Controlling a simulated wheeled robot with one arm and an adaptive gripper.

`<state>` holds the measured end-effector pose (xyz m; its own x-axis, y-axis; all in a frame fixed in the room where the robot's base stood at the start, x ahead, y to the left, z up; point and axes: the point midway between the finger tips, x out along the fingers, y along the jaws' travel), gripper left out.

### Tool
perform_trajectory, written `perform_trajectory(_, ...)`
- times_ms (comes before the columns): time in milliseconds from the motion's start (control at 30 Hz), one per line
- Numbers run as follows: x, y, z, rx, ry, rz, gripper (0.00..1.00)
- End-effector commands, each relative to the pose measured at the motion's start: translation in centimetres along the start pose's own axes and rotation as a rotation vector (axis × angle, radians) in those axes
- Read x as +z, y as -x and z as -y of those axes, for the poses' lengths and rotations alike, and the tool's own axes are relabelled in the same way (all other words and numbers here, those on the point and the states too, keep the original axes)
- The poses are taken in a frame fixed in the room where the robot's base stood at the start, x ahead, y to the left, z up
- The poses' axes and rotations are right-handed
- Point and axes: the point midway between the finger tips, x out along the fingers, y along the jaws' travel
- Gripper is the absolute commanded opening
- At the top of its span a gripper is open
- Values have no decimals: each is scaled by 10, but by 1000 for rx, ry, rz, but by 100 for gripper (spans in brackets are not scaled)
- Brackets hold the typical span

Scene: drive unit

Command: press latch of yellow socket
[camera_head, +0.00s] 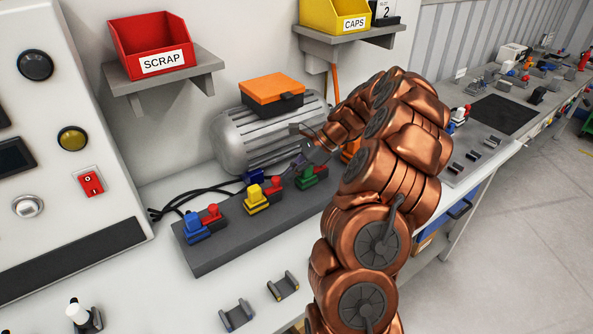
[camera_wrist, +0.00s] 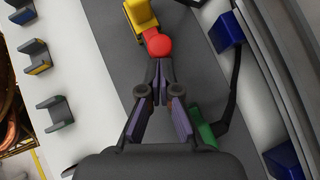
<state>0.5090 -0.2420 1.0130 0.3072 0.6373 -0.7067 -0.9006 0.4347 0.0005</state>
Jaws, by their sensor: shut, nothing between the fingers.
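The yellow socket (camera_head: 256,199) sits on a dark grey block (camera_head: 222,250), between the blue socket (camera_head: 193,228) and the green socket (camera_head: 311,179). A red latch (camera_head: 273,187) stands at its right side. My gripper (camera_head: 296,164) is shut and empty, above the block between the yellow and green sockets. In the wrist view, the fingertips (camera_wrist: 160,72) point at the round red latch top (camera_wrist: 159,46), just short of it in the picture. I cannot tell whether they touch. The yellow socket (camera_wrist: 140,14) is cut off at the top. The green socket (camera_wrist: 205,134) is partly hidden behind a finger.
A grey motor (camera_head: 240,140) with an orange-lidded box (camera_head: 272,88) stands behind the block. Black cables (camera_head: 180,203) lie to its left. Small grey cradles (camera_head: 283,286) sit in front. A red SCRAP bin (camera_head: 152,45) is on a wall shelf.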

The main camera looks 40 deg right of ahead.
Motion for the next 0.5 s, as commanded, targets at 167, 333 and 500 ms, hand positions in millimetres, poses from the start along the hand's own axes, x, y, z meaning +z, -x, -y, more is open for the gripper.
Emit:
perform_trajectory(167, 0, 0, 0, 0, 0, 0, 0)
perform_trajectory(333, 4, -4, -2, 1, 1, 1, 0)
perform_trajectory(500, 12, -11, -6, -2, 2, 0, 0)
